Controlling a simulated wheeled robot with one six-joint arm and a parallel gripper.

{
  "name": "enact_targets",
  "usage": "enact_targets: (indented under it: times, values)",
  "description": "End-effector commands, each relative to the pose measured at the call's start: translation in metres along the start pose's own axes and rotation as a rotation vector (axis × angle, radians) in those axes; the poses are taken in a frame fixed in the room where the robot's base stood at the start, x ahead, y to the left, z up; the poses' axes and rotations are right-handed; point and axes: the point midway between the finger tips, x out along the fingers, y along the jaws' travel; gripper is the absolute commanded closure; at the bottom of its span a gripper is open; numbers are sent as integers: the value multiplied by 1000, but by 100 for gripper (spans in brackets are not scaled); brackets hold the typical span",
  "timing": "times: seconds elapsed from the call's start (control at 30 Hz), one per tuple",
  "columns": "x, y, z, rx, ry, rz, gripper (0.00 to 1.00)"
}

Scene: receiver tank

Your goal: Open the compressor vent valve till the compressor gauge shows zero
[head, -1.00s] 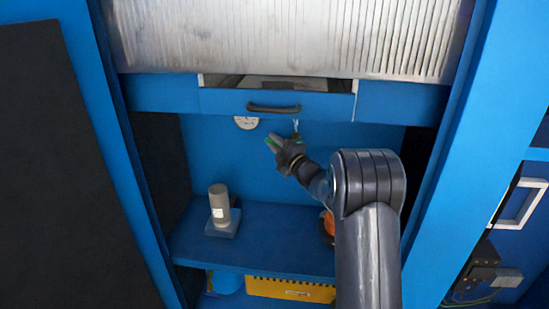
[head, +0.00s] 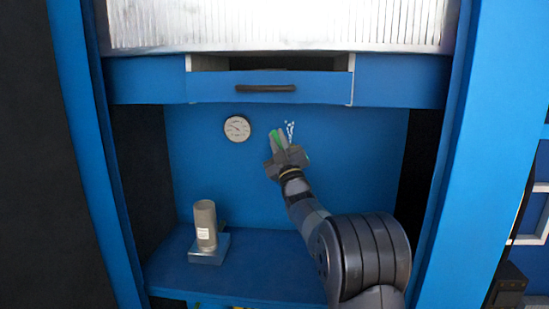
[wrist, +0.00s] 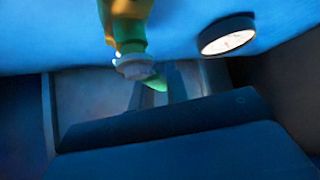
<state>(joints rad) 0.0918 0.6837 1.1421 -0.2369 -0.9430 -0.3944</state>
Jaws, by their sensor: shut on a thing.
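The round white compressor gauge (head: 237,128) is on the blue back wall, left of my gripper. It also shows in the wrist view (wrist: 228,36), tilted; its needle is too small to read. My gripper (head: 278,142) reaches up to the back wall and is shut on the green handle of the vent valve (head: 275,136). In the wrist view the valve (wrist: 128,35) shows a brass and green body with a grey collar, and its green end (wrist: 156,82) lies at my fingers (wrist: 168,92). How far the valve is turned is unclear.
A drawer with a dark handle (head: 265,88) is above the gauge, under a ribbed metal shutter (head: 270,25). A grey cylinder (head: 205,225) on a square base stands on the blue shelf (head: 270,270). Pale white streaks (head: 290,130) show beside my fingers. Blue posts flank the bay.

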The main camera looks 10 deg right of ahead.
Motion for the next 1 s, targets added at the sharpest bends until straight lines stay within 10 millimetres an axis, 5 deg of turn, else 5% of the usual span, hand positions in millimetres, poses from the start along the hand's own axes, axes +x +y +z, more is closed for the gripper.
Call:
enact_targets:
  times: [0.83, 0.87, 1.0]
  values:
    - [-1, 8, 2, 94, -5, 93, 100]
    - [-1, 8, 2, 94, -5, 93, 82]
    - [-1, 8, 2, 93, -3, 93, 71]
